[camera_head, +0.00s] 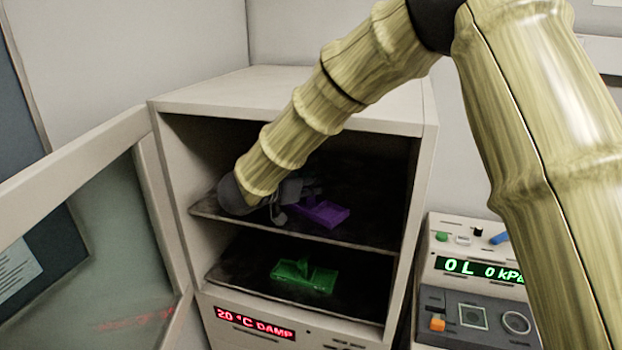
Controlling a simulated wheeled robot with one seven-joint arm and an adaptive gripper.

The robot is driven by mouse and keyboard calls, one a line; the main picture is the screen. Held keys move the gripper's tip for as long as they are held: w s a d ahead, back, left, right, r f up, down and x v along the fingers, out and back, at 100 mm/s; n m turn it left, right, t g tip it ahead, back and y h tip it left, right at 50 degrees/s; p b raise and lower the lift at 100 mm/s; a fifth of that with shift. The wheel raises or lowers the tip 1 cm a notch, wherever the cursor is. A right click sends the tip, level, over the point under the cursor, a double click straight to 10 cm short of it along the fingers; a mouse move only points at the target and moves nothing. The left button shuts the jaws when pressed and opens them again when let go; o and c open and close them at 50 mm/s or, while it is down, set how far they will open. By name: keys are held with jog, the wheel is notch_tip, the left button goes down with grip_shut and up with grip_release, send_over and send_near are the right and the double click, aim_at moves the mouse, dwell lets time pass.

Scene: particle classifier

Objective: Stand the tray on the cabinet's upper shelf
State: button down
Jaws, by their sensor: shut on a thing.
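The cabinet (275,88) stands open, with an upper shelf (365,238) and a lower shelf (345,300). A purple tray (325,214) is inside at the upper shelf, at or just above its surface; I cannot tell whether it touches. My gripper (298,192) reaches in from the upper right and is shut on the purple tray at its left, back side. The fingertips are dark against the dark interior and partly hidden. A green tray (310,278) with an upright piece sits on the lower shelf.
The cabinet's glazed door (90,230) is swung open to the left. A red display (255,323) below the shelves reads 20 °C DAMP. A control unit (470,290) with a green display stands at the right. The upper shelf's right part is free.

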jog(key=shift+s+r, duration=0.1)
jog(key=c, duration=1.3)
grip_release()
jog(key=shift+f, duration=0.2)
jog(key=shift+r, duration=0.15)
jog(key=shift+b+v, duration=2.7)
jog(key=shift+v, duration=3.3)
